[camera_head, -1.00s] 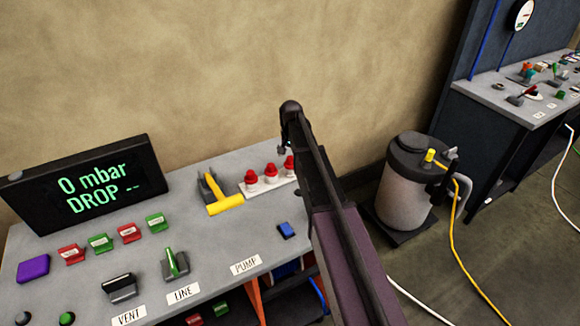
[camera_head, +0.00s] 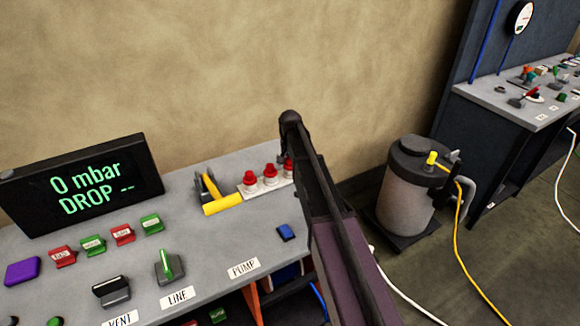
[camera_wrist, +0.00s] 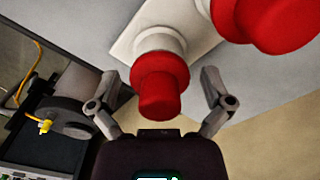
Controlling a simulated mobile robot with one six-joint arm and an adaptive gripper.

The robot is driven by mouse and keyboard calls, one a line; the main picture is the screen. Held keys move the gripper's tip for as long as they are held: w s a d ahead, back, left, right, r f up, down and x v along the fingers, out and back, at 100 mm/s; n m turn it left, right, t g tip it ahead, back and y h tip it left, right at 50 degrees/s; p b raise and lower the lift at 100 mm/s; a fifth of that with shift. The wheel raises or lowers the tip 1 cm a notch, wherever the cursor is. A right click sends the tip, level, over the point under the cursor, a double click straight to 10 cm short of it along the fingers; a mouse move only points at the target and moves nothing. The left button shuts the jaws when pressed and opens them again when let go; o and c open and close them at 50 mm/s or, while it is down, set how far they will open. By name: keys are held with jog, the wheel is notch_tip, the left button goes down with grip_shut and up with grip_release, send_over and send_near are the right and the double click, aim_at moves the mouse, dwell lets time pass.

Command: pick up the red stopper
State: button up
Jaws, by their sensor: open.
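Three red stoppers stand in a row on a white holder at the back right of the grey console: a left one (camera_head: 250,178), a middle one (camera_head: 271,171) and a right one (camera_head: 289,166), partly hidden by my arm. In the wrist view a red stopper (camera_wrist: 160,84) on a white collar lies between the spread fingers of my gripper (camera_wrist: 162,92). The fingers are open, with a gap on both sides of it. A second red stopper (camera_wrist: 268,22) is at the upper right, outside the fingers. In the head view my arm hides the gripper.
A yellow-handled tool (camera_head: 218,200) lies left of the holder. A display (camera_head: 82,182) reads 0 mbar. A grey tank (camera_head: 412,185) with a yellow hose stands on the floor to the right.

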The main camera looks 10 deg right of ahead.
jog(key=c, duration=1.1)
jog(key=shift+r, duration=0.2)
notch_tip(320, 180, up, 4)
jog(key=p, duration=0.4)
jog(key=shift+f, duration=0.1)
jog(key=s+d+p, duration=0.1)
jog(key=s+d, duration=0.1)
jog(key=s, duration=1.4)
jog(key=shift+r, duration=0.4)
jog(key=shift+r, duration=0.1)
jog(key=shift+r+p, duration=1.4)
jog(key=shift+p, duration=0.1)
